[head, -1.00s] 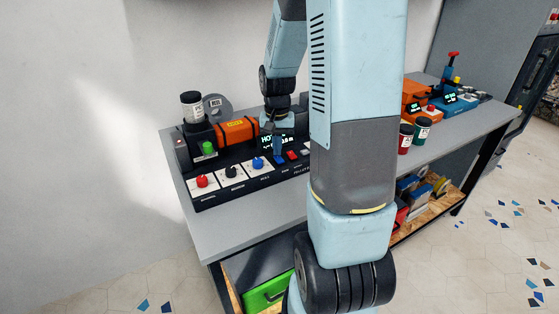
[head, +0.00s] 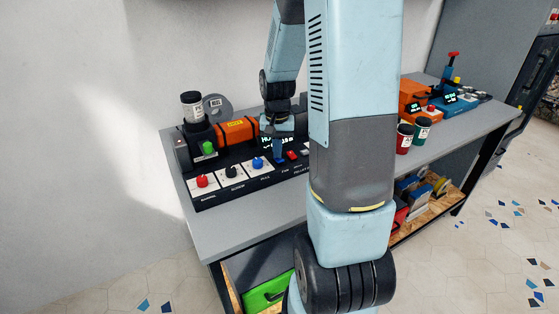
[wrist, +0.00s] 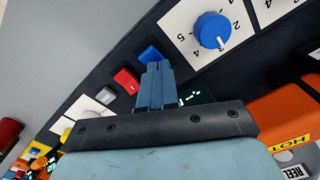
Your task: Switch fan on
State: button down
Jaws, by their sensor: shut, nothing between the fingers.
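A dark control panel (head: 222,192) runs along the front of the machine on the bench. In the wrist view a blue switch (wrist: 151,53) sits beside a red switch (wrist: 126,80). In the head view a small label that seems to read FAN lies below this spot. My gripper (wrist: 158,66) is shut and empty, with its blue-grey fingertips at the lower edge of the blue switch. I cannot tell whether they touch it. The fingers hide part of the switch, and its on or off position is unclear. In the head view my gripper (head: 279,158) points down at the panel.
A blue knob (wrist: 212,30) is close beside the fingers. Red (head: 202,181) and black (head: 231,172) knobs are farther left. A white button (wrist: 105,96) lies beyond the red switch. An orange barrel cover (head: 237,131) and a lit display stand behind the panel. Bench front is clear.

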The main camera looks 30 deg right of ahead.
jog(key=shift+r, duration=0.1)
notch_tip(320, 180, up, 7)
dwell(0.9)
dwell(0.4)
jog(key=s+a+r+n+t, duration=0.2)
jog(key=s+a+r, duration=0.3)
jog(key=s+r, duration=0.3)
jog(key=s+a+r+n+t, duration=0.3)
jog(key=s+a+r, duration=0.3)
jog(key=s+r, duration=0.2)
jog(key=s+n, duration=0.1)
jog(key=s, duration=0.1)
jog(key=shift+s+a+t, duration=0.2)
jog(key=shift+s+t, duration=0.1)
jog(key=shift+s, duration=0.05)
